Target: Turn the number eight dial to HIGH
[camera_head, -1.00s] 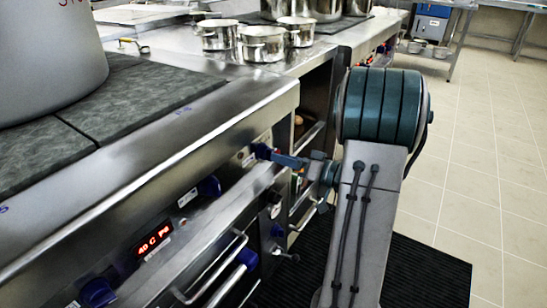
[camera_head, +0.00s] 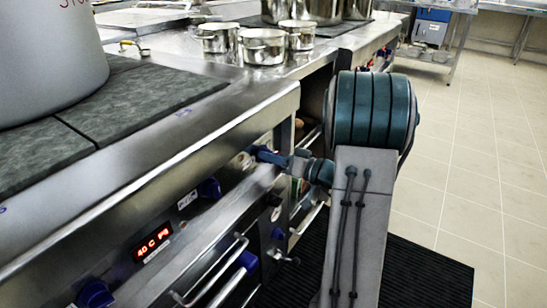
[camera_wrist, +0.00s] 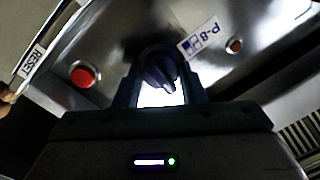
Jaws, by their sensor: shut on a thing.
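In the head view my gripper (camera_head: 268,155) reaches the panel near the right end of the range front, and the dial is mostly hidden there. The dial's pointer setting and any HIGH mark cannot be read.
A red button (camera_wrist: 84,76) with a RESET label (camera_wrist: 33,62) is left of the dial. More blue knobs (camera_head: 209,188), a red display (camera_head: 153,246) and bar handles (camera_head: 215,270) line the range front. A large grey pot (camera_head: 45,60) stands on top. Open floor (camera_head: 470,190) lies right.

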